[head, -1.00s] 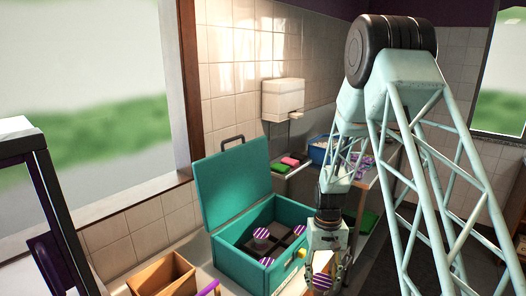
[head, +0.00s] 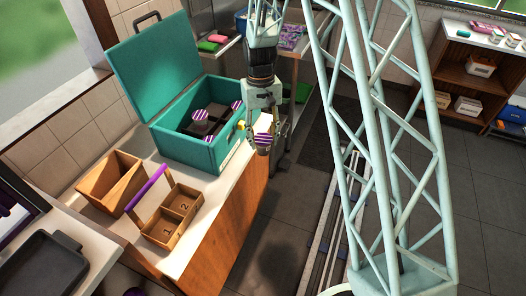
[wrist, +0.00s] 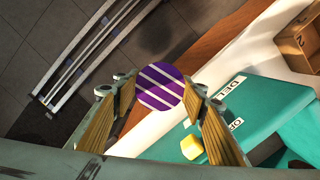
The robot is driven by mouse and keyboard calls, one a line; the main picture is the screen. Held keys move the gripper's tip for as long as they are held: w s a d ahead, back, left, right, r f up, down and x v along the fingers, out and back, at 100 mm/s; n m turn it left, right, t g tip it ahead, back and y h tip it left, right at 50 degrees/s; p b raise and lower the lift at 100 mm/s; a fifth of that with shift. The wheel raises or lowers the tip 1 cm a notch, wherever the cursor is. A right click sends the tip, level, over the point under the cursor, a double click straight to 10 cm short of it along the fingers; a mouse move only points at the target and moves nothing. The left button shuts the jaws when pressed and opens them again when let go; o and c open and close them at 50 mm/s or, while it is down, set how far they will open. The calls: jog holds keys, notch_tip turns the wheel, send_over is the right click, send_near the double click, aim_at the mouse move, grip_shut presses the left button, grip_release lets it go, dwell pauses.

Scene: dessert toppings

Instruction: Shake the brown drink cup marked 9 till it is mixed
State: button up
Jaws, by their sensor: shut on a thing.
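My gripper (head: 262,148) hangs just right of the teal box, out past the counter edge. It is shut on a cup with a purple-and-white striped lid (head: 264,138). In the wrist view the round lid (wrist: 160,87) shows between the two finger pads. The cup's brown side and any number on it are hidden or too small to read. The open teal box (head: 183,148) stands on the counter with its lid up. More striped-lid cups (head: 200,115) sit in its dark dividers.
A wooden caddy (head: 158,239) with a purple handle and numbered compartments stands on the counter, beside an empty brown wooden bin (head: 108,177). A dark tray (head: 46,265) lies at lower left. Floor beneath the held cup is clear; rails (head: 338,220) run right of it.

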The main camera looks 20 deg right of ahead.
notch_tip(320, 180, up, 2)
jog(key=shift+r, duration=0.15)
notch_tip(320, 180, down, 6)
jog(key=shift+f, duration=0.15)
notch_tip(320, 180, up, 6)
jog(key=shift+r, duration=0.15)
notch_tip(320, 180, down, 6)
jog(key=shift+f, duration=0.15)
notch_tip(320, 180, up, 6)
jog(key=shift+r, duration=0.15)
notch_tip(320, 180, down, 6)
jog(key=shift+f, duration=0.15)
dwell(0.9)
